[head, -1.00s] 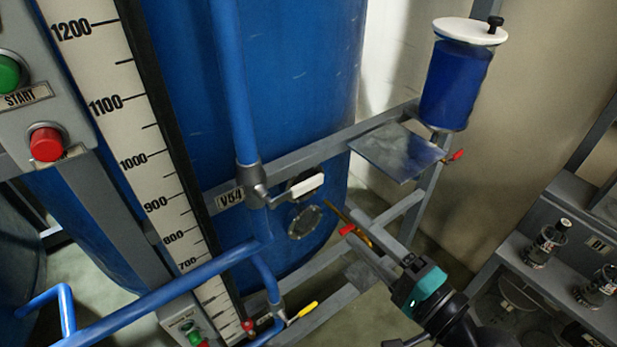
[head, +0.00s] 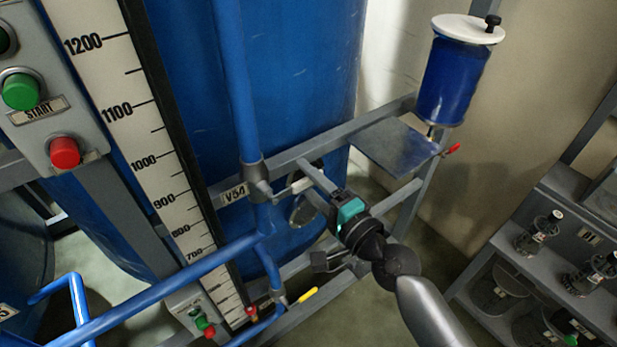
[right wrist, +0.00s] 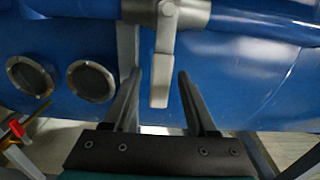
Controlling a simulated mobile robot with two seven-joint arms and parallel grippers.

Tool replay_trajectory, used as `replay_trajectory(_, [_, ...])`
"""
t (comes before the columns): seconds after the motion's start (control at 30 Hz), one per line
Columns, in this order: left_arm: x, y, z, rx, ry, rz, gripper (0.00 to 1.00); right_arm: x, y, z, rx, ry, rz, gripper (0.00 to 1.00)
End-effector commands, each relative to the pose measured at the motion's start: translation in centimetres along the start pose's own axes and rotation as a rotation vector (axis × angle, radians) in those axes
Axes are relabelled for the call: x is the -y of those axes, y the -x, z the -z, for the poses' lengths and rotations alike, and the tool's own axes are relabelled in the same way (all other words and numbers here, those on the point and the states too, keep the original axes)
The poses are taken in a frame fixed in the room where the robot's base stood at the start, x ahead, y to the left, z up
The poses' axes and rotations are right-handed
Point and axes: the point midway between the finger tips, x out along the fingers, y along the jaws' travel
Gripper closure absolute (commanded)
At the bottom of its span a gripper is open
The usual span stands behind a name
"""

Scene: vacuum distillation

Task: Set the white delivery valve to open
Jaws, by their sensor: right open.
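The delivery valve, labelled V54 (head: 235,193), sits on the upright blue pipe in front of the big blue tank. Its white lever (head: 301,185) points right, across the pipe, in the head view. In the right wrist view the white lever (right wrist: 160,84) hangs down between my fingers. My right gripper (head: 303,176) is open and at the lever's free end, one finger on each side; in the right wrist view the gripper (right wrist: 157,76) shows a gap on both sides of the lever. The fingers partly cover the lever in the head view. My left gripper is not in view.
A grey frame rail (head: 295,155) runs behind the valve. A metal plate (head: 390,146) and a blue jar (head: 447,80) stand at upper right. A yellow-handled valve (head: 308,295) is below. A level scale (head: 150,150) and a panel with green and red buttons (head: 64,152) are left.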

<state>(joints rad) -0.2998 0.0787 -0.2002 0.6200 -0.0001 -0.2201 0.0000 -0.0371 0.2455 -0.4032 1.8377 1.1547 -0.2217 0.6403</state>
Motion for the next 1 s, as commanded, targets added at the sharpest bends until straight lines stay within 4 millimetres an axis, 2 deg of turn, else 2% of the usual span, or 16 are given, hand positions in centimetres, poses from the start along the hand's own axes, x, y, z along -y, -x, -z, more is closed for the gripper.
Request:
replay_trajectory(0.23, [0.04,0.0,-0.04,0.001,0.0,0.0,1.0,-0.01,-0.08,0.0,0.0,0.0,0.0,0.43])
replay_trajectory(0.73, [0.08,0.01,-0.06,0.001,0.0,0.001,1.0,-0.01,-0.04,0.02,-0.001,0.0,0.0,0.98])
replay_trajectory(0.77, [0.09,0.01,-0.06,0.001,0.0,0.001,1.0,-0.01,-0.04,0.02,-0.001,0.0,0.0,1.0])
replay_trajectory(1.0, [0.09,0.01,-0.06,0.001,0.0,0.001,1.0,-0.01,-0.03,0.02,-0.001,0.0,0.0,1.0])
